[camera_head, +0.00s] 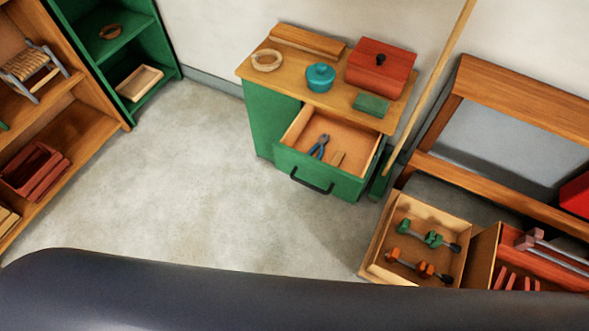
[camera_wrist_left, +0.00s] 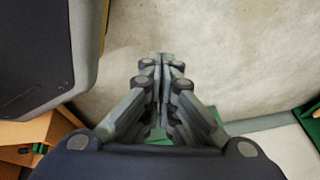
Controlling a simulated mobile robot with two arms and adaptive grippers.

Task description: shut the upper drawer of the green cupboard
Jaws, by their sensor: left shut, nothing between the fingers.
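The green cupboard (camera_head: 266,118) stands against the wall in the head view, with a wooden top. Its upper drawer (camera_head: 325,175) is pulled out toward me, with a black handle (camera_head: 311,181) on its green front. Blue-handled pliers (camera_head: 319,147) and a small wooden piece (camera_head: 337,158) lie in the drawer. My left gripper (camera_wrist_left: 162,62) shows only in the left wrist view, shut and empty, with pale floor beyond its fingertips. Neither gripper shows in the head view, so the left gripper's distance from the drawer cannot be told.
On the cupboard top are a teal pot (camera_head: 320,78), a red box (camera_head: 381,69), a ring (camera_head: 267,60) and a green block (camera_head: 371,103). A pole (camera_head: 432,80) leans beside it. A wooden crate with tools (camera_head: 372,250) stands at lower right. Floor (camera_head: 190,180) in front and left is clear.

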